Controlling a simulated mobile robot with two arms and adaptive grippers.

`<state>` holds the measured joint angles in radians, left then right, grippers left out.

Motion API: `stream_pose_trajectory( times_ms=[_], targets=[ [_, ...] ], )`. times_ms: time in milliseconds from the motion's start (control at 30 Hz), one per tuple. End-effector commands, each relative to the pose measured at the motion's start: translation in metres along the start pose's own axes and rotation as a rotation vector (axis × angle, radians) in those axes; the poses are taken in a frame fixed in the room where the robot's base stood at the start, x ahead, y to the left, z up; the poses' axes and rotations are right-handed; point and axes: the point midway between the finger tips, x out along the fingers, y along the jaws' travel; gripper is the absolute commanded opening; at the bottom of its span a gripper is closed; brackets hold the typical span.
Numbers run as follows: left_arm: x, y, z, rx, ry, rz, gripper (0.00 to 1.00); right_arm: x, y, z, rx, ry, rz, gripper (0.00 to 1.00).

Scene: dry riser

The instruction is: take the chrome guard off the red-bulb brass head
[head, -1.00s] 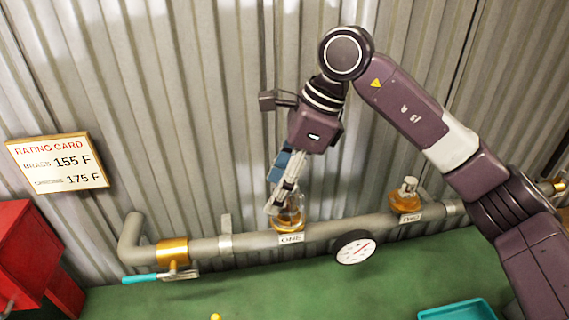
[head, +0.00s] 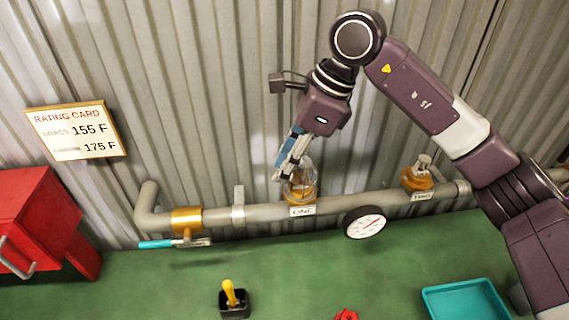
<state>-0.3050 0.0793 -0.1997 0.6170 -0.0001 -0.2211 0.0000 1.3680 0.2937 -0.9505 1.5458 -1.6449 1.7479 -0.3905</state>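My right gripper (head: 286,167) reaches down from the upper right, its fingertips at the upper left of the head on outlet ONE (head: 300,190). That head has a brass-coloured base with a pale, shiny cage or dome (head: 306,174) above it, partly behind the fingers. I cannot tell whether the fingers touch it or how far they are apart. A second head, on outlet TWO (head: 417,180), has a similar brass base and a pale top. Bulb colours are too small to tell on both heads. My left gripper is not in view.
The grey pipe (head: 340,206) runs along the corrugated wall with a round gauge (head: 365,222) and a teal-handled valve (head: 172,243).

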Motion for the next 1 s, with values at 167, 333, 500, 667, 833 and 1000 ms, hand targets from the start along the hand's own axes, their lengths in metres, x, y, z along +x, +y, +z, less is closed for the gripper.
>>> stream_pose_trajectory(
  times_ms=[167, 333, 500, 667, 833, 1000],
  targets=[
    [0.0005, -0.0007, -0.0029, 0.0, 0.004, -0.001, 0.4, 0.0032, 0.0004, -0.0043, 0.005, 0.01, 0.006, 0.01],
    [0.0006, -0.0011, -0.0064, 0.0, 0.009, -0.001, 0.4, 0.0041, 0.0005, -0.0055, 0.007, 0.013, 0.007, 0.0],
    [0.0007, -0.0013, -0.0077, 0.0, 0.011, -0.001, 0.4, 0.005, 0.0007, -0.0065, 0.008, 0.016, 0.009, 0.0],
    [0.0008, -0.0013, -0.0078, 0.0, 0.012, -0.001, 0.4, 0.0057, 0.0007, -0.0072, 0.009, 0.017, 0.01, 0.05],
    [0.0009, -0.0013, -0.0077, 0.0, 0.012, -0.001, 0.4, 0.0062, 0.0007, -0.0076, 0.01, 0.017, 0.01, 0.0],
    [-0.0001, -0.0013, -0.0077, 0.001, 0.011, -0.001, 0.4, 0.0048, 0.0006, -0.0072, 0.01, 0.017, 0.011, 0.0]
  ],
)
